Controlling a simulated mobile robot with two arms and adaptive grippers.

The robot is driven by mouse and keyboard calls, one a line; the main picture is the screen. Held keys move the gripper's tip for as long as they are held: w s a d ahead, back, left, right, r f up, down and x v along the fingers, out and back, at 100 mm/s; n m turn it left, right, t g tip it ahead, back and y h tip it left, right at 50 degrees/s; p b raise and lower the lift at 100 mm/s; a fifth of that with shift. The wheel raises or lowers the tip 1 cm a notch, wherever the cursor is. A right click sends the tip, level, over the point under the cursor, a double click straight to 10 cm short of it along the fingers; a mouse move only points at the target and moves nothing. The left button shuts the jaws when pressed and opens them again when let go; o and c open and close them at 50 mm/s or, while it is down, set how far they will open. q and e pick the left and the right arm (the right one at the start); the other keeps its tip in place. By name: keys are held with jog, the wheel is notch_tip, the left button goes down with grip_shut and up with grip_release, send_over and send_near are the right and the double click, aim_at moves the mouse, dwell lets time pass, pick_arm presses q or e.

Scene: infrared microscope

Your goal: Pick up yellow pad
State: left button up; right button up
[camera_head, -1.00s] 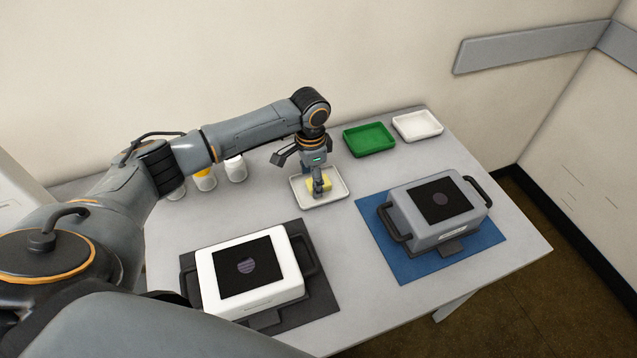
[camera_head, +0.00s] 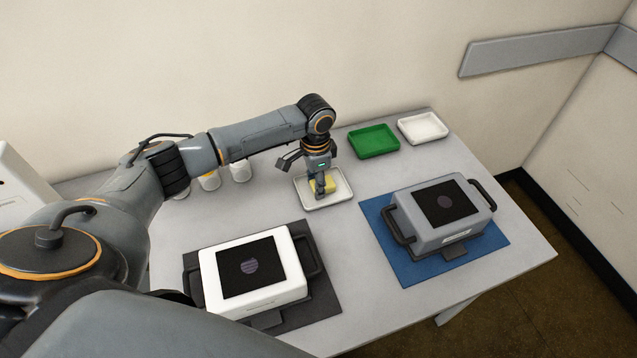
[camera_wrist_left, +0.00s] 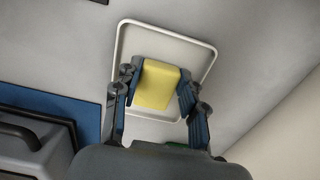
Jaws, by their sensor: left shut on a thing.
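The yellow pad (camera_head: 330,185) is a small yellow block at the white tray (camera_head: 346,199) in the middle of the table. My left gripper (camera_head: 321,192) reaches down over this tray and is shut on the pad. In the left wrist view the pad (camera_wrist_left: 158,84) sits between the two fingers of the gripper (camera_wrist_left: 158,88), with the tray rim (camera_wrist_left: 122,40) around it. I cannot tell whether the pad is lifted clear of the tray floor. My right gripper is not in view.
A green tray (camera_head: 374,142) and another white tray (camera_head: 423,127) stand at the back right. A grey device (camera_head: 475,212) sits on a blue mat (camera_head: 412,270). A white device (camera_head: 258,304) sits on a dark mat (camera_head: 325,300). Several small containers (camera_head: 240,172) stand behind the arm.

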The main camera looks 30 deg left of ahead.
pick_arm(q)
jog(key=shift+r, duration=0.65)
jog(key=s+a+r, duration=0.3)
jog(key=s+r, duration=0.8)
jog(key=s, duration=0.2)
jog(key=shift+s+a+r, duration=0.25)
jog(key=shift+a+r, duration=0.05)
jog(key=shift+a, duration=0.05)
jog(key=shift+o, duration=0.5)
jog(key=shift+c, duration=1.4)
